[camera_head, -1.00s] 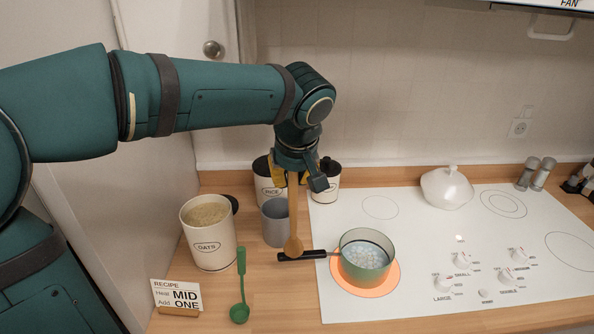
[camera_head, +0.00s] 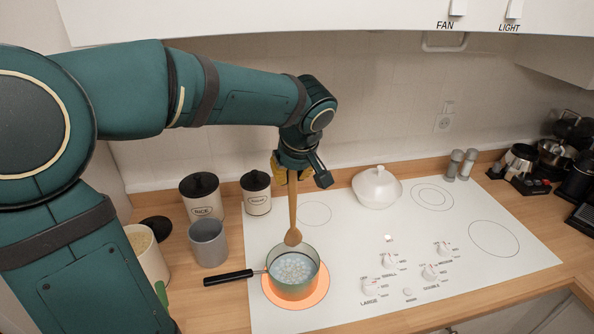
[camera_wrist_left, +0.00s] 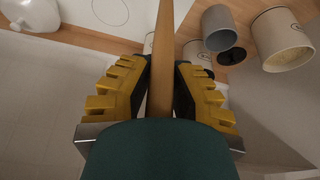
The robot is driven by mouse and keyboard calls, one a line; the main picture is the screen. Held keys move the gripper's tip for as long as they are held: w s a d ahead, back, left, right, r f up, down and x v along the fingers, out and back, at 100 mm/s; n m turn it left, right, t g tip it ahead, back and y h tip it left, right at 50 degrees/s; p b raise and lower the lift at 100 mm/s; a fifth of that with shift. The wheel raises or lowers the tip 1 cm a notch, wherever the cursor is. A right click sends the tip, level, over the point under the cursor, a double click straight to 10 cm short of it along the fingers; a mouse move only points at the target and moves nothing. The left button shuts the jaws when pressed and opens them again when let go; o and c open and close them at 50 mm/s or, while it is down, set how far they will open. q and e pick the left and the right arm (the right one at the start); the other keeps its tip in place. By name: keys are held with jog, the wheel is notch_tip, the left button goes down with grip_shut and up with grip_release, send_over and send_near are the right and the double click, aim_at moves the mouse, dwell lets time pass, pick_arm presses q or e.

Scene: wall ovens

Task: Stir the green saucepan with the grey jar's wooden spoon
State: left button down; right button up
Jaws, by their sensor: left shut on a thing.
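My left gripper (camera_head: 293,178) is shut on the wooden spoon (camera_head: 293,212), which hangs almost upright with its bowl end down. In the left wrist view the spoon (camera_wrist_left: 163,50) runs between the yellow fingers of the left gripper (camera_wrist_left: 160,75). The green saucepan (camera_head: 298,290) stands on a glowing orange burner, with pale bubbling liquid inside. The spoon's bowl overlaps the pan's far rim; whether it is above or inside cannot be told. The grey jar (camera_head: 208,245) stands left of the pan and also shows in the left wrist view (camera_wrist_left: 218,25). My right gripper is not in view.
The pan's black handle (camera_head: 230,278) points left over the counter. Black-lidded canisters (camera_head: 203,197) stand behind the jar, and an open oats canister (camera_head: 150,258) is partly hidden by my arm. A white lidded dish (camera_head: 377,190) sits at the hob's back. The hob's right side is clear.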

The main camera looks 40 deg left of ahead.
pick_arm(q)
jog(key=b, duration=0.3)
send_over(293, 218)
jog(key=a, duration=0.1)
jog(key=shift+w+a+f, duration=0.1)
jog(key=shift+w+f, duration=0.1)
jog(key=shift+f, duration=1.2)
jog(key=shift+w+f, duration=0.15)
jog(key=shift+f, duration=1.25)
notch_tip(293, 218, down, 3)
jog(key=b, duration=0.3)
jog(key=shift+r, duration=0.2)
notch_tip(293, 218, down, 3)
jog(key=b, duration=0.3)
jog(key=shift+r, duration=0.15)
notch_tip(293, 218, down, 2)
jog(key=shift+f+b, duration=0.1)
jog(key=shift+b, duration=0.95)
jog(key=shift+w, duration=0.15)
